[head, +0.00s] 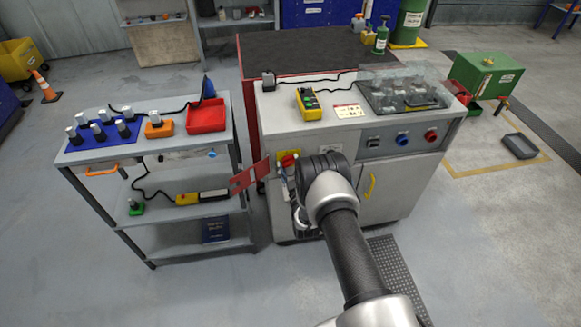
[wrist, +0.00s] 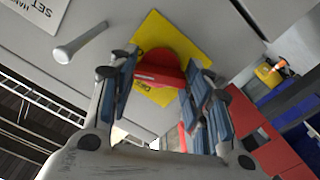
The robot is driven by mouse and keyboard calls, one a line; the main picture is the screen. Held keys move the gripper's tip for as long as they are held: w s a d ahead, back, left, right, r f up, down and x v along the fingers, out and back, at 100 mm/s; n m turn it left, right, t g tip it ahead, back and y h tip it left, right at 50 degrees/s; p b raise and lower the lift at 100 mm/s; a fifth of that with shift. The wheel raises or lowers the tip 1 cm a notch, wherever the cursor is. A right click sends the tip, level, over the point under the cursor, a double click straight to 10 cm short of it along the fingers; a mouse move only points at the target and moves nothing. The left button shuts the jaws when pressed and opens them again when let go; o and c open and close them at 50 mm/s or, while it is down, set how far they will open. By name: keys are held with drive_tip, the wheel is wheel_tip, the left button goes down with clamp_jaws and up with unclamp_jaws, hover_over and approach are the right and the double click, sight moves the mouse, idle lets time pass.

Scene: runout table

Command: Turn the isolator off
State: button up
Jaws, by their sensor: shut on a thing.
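The isolator is a red rotary handle (head: 287,160) on a yellow plate on the front of the grey cabinet (head: 312,232), near its upper left corner. In the wrist view the red handle (wrist: 160,70) sits on the yellow plate (wrist: 157,32), whose printing is partly covered. My gripper (wrist: 159,82) has a blue-padded finger on each side of the handle and is shut on it. In the head view my wrist hides most of the gripper, just right of and below the isolator.
A red slotted plate (head: 249,177) sticks out left of the isolator. A grey trolley (head: 150,245) with a red tray (head: 206,117) stands to the left. Open floor lies in front.

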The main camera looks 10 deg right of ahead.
drive_tip(key=n, duration=1.2)
drive_tip(key=shift+n, duration=0.3)
idle(0.4)
drive_tip(key=o, duration=1.1)
drive_tip(key=s, duration=1.2)
